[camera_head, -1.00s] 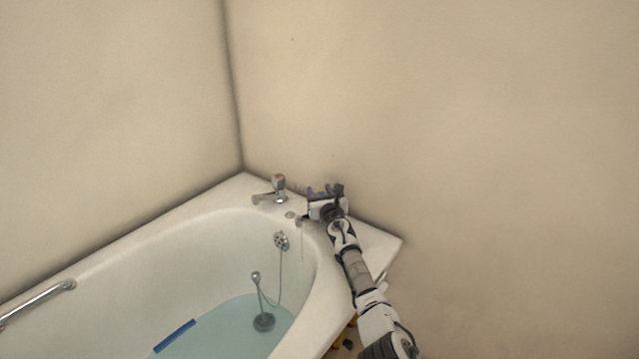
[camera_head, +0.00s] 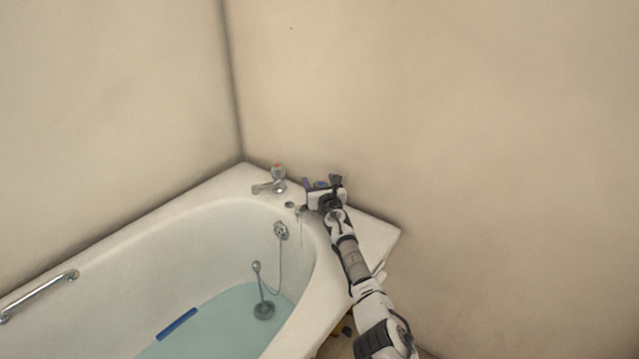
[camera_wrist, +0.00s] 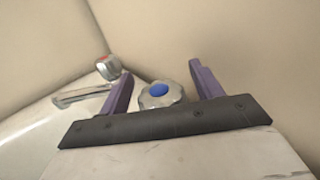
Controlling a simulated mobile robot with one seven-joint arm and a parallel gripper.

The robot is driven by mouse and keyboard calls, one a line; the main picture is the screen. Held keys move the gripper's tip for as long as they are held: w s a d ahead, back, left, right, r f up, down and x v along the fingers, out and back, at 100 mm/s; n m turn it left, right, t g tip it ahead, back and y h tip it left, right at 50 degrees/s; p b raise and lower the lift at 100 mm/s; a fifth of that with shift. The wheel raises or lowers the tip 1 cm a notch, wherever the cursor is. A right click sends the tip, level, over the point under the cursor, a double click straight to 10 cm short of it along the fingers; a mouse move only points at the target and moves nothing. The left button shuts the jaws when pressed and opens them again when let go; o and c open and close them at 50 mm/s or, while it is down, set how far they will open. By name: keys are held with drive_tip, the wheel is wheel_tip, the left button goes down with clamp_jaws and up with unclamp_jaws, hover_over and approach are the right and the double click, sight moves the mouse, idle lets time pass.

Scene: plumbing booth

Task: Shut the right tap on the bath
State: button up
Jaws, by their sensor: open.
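The right tap (camera_wrist: 160,94) has a chrome knob with a blue cap. In the wrist view it sits between the two purple fingers of my gripper (camera_wrist: 161,88), which are open with a gap on each side of the knob. In the head view my gripper (camera_head: 320,185) is over the bath's corner deck and hides most of the right tap. The left tap (camera_wrist: 109,67), chrome with a red cap, stands to the left; it also shows in the head view (camera_head: 277,176). The bath (camera_head: 130,245) is white. Water from the right tap's spout cannot be clearly told.
Walls (camera_head: 420,100) stand close behind and left of the bath. A plug on a chain (camera_head: 264,308) lies in the water (camera_head: 230,320). A grab rail (camera_head: 38,295) is on the left rim. The deck right of my arm is clear.

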drive_tip(key=shift+s+d+r+p, duration=0.2)
drive_tip(key=shift+s+p, duration=0.3)
drive_tip(key=shift+p, duration=0.2)
drive_tip(key=p+v, duration=0.7)
drive_tip(key=v, duration=0.4)
drive_tip(key=shift+s+f+p, duration=0.15)
drive_tip(key=shift+s+p, duration=0.15)
drive_tip(key=shift+p, duration=0.1)
drive_tip(key=shift+s+d, duration=0.1)
drive_tip(key=shift+s, duration=0.45)
drive_tip(key=shift+f, duration=0.1)
